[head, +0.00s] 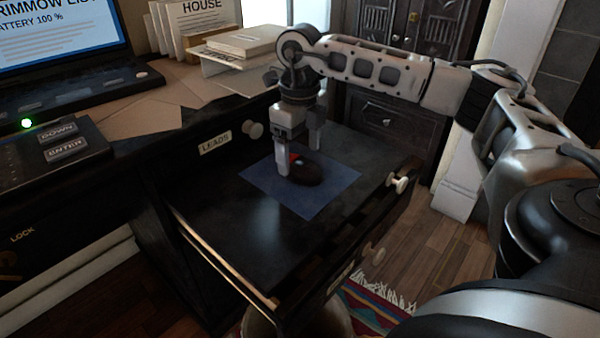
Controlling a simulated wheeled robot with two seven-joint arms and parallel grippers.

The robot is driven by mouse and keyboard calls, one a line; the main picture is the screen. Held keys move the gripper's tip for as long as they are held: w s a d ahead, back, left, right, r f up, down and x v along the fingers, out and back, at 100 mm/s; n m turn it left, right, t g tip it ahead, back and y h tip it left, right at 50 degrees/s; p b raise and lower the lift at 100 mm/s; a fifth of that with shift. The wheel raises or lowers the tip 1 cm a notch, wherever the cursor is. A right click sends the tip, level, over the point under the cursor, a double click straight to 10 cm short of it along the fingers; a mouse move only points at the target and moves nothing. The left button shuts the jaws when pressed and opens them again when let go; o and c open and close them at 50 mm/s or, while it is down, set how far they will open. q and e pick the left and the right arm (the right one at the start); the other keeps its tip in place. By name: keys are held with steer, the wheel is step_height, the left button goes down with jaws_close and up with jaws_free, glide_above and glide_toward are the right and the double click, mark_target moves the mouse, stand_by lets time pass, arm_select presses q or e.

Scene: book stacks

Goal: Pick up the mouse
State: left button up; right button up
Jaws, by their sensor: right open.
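The mouse (307,171) is small and dark, with a bit of red at its left end. It lies on a blue mat (327,194) inside an open drawer (237,225). My right gripper (299,163) points down over the mouse, with one finger in front of its left end and the other farther back. The jaws are open, and the near finger hides part of the mouse. I cannot tell whether either finger touches it. My left gripper is not in view.
A laptop (62,50) and a button panel (60,150) stand on the desk at the left. Books (243,42) and papers lie behind the drawer. The drawer front has knobs (398,183). A dark cabinet (400,120) stands at the back. The drawer's near part is clear.

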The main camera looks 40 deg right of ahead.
mark_target(300, 161)
step_height(300, 161, down, 3)
steer(key=shift+s+b, duration=0.1)
steer(key=shift+b, duration=0.25)
steer(key=shift+f, duration=0.1)
steer(key=c, duration=1)
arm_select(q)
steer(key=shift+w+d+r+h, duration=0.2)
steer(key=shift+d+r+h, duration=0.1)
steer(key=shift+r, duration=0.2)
arm_select(e)
steer(key=shift+c, duration=0.5)
steer(key=shift+r, duration=0.2)
